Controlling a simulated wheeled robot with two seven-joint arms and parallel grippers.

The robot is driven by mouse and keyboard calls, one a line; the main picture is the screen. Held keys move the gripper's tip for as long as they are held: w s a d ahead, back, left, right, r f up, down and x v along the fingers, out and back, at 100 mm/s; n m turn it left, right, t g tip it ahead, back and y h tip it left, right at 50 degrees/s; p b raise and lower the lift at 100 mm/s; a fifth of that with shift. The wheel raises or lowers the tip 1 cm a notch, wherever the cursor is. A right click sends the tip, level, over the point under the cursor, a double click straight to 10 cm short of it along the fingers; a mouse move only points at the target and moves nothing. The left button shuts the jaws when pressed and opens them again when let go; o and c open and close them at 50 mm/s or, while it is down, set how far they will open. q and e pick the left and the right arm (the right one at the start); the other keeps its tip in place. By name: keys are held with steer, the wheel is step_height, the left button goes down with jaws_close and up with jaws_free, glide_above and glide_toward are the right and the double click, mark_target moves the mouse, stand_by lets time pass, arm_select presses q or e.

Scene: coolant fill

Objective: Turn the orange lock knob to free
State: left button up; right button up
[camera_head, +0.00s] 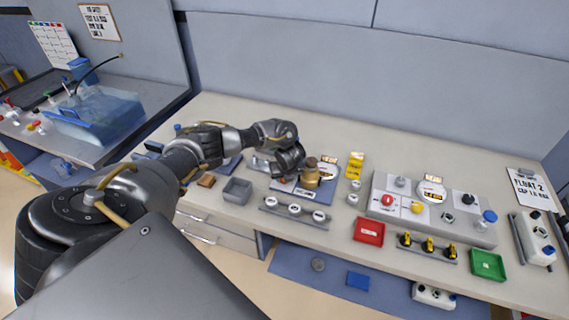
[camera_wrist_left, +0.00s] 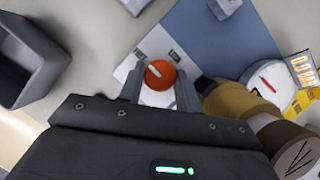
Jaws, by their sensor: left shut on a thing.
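The orange lock knob (camera_wrist_left: 160,75) shows in the left wrist view as a round cap with a white pointer line slanting from upper left to lower right. It sits on a pale label plate (camera_wrist_left: 158,43) whose small markings I cannot read. My left gripper (camera_wrist_left: 160,90) has one finger on each side of the knob and is shut on it. In the head view my left gripper (camera_head: 289,168) is low over the bench beside a brass cylinder, and it hides the knob there. My right gripper is not in view.
The brass cylinder (camera_head: 310,177) stands close to the right of my left gripper; it also shows in the wrist view (camera_wrist_left: 235,104). A grey bin (camera_head: 237,190) is to the left. A strip with white discs (camera_head: 294,209) lies in front. A control panel (camera_head: 431,208) is farther right.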

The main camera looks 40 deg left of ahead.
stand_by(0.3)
arm_select(q)
steer(key=o, duration=1)
steer(key=shift+d+r, duration=0.15)
steer(key=shift+r, duration=0.35)
steer(key=v, duration=0.5)
steer(key=shift+r+p, duration=0.2)
steer(key=shift+p, duration=0.1)
steer(key=shift+p+v, duration=0.9)
steer(key=shift+v, duration=1.3)
